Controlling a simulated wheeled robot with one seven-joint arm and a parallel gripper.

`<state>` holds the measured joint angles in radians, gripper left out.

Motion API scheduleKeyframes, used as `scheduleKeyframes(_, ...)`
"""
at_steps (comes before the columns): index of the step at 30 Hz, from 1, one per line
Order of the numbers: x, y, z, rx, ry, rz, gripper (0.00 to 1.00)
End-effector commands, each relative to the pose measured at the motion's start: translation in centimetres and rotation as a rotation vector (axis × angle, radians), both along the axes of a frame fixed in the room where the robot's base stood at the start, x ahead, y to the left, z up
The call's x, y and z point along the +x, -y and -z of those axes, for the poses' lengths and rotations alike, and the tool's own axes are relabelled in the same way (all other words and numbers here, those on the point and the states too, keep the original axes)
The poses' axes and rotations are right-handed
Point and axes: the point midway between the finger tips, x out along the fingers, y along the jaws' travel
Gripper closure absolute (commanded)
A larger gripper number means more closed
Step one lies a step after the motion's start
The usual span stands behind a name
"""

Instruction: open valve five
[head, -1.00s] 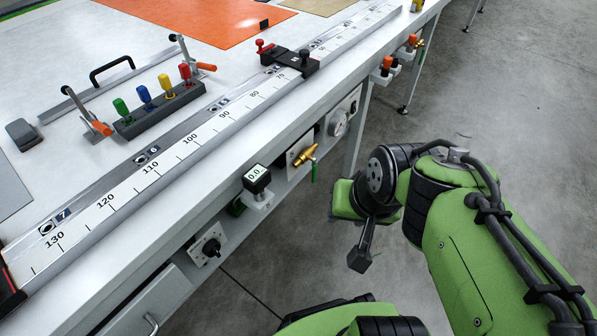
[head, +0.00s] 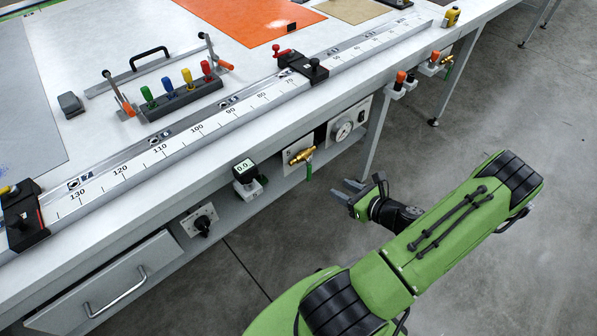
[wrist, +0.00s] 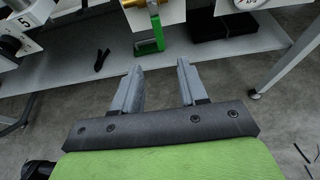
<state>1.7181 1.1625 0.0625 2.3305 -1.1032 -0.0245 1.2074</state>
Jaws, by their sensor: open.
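A brass valve (head: 300,155) with a green handle (head: 309,171) hanging down sits on a white plate on the bench's front side. In the wrist view the green handle (wrist: 150,42) is just beyond my fingertips, near the top middle, and the brass body (wrist: 140,3) is cut off by the edge. My gripper (head: 350,187) is open and empty, below and to the right of the valve, apart from it. Its two grey fingers also show in the wrist view (wrist: 158,70).
A second green-handled valve (head: 446,61) is farther along. A bench leg (head: 378,135) stands beyond the gripper.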

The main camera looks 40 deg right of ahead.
Motion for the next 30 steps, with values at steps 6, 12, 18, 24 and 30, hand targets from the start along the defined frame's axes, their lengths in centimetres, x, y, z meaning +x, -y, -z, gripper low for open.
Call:
scheduleKeyframes(6, 4.6, -0.4, 2.2, -0.003, 0.000, -0.013, 0.57)
scheduleKeyframes(12, 9.3, -0.5, 4.2, -0.007, -0.001, -0.015, 0.57)
scheduleKeyframes(18, 12.9, -0.6, 5.6, -0.007, -0.003, -0.013, 0.57)
scheduleKeyframes(24, 14.1, -0.5, 5.9, -0.005, -0.002, -0.009, 0.57)
scheduleKeyframes(30, 14.0, -0.5, 5.8, -0.005, -0.003, -0.009, 0.60)
